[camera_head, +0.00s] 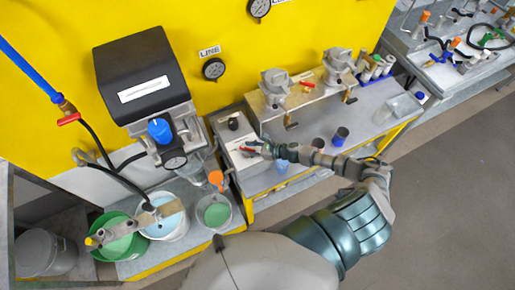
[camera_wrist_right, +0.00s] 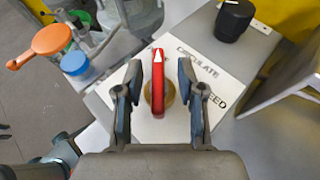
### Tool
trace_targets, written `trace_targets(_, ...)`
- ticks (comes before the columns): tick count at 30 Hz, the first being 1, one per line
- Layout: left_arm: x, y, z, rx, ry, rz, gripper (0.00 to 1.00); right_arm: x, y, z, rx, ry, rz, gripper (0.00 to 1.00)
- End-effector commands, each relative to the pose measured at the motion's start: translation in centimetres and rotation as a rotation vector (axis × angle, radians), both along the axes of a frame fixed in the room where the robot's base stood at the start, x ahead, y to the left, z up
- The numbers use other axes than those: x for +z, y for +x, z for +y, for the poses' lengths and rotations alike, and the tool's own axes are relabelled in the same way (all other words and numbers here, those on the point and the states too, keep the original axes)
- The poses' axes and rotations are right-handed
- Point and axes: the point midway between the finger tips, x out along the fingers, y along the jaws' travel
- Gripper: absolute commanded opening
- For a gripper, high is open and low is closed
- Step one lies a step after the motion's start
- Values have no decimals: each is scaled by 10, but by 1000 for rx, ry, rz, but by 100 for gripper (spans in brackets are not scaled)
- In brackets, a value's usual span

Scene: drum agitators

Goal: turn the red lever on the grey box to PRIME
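The red lever (camera_wrist_right: 157,72) stands over a brass hub on the white label plate of the grey box (camera_head: 241,148). In the right wrist view its white-marked end points up the picture, left of the printed word CIRCULATE; FEED (camera_wrist_right: 213,100) is farther right. I cannot read PRIME; part of the plate is hidden by my gripper. My right gripper (camera_wrist_right: 158,95) is open, one finger on each side of the lever, with gaps visible. In the head view the right gripper (camera_head: 264,149) is at the box's front part. My left gripper is not in view.
A black knob (camera_wrist_right: 234,18) stands on the same box. An orange-handled part (camera_head: 216,178) is just left of it, near a cup of green liquid (camera_head: 214,212). A steel bench fixture (camera_head: 300,98) stands behind to the right. Open floor lies at the right.

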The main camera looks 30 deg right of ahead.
Motion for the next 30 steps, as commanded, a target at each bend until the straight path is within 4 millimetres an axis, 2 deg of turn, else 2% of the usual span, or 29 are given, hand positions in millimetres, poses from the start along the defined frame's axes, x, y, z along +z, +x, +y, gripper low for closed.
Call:
trace_targets(9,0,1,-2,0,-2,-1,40,22,-46,-44,-1,-2,8,39)
trace_targets(15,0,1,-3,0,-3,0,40,34,-66,-63,0,-1,7,39)
trace_targets(20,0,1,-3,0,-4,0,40,39,-72,-69,1,-2,5,39)
trace_targets(30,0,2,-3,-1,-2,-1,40,40,-72,-70,1,-2,4,39)
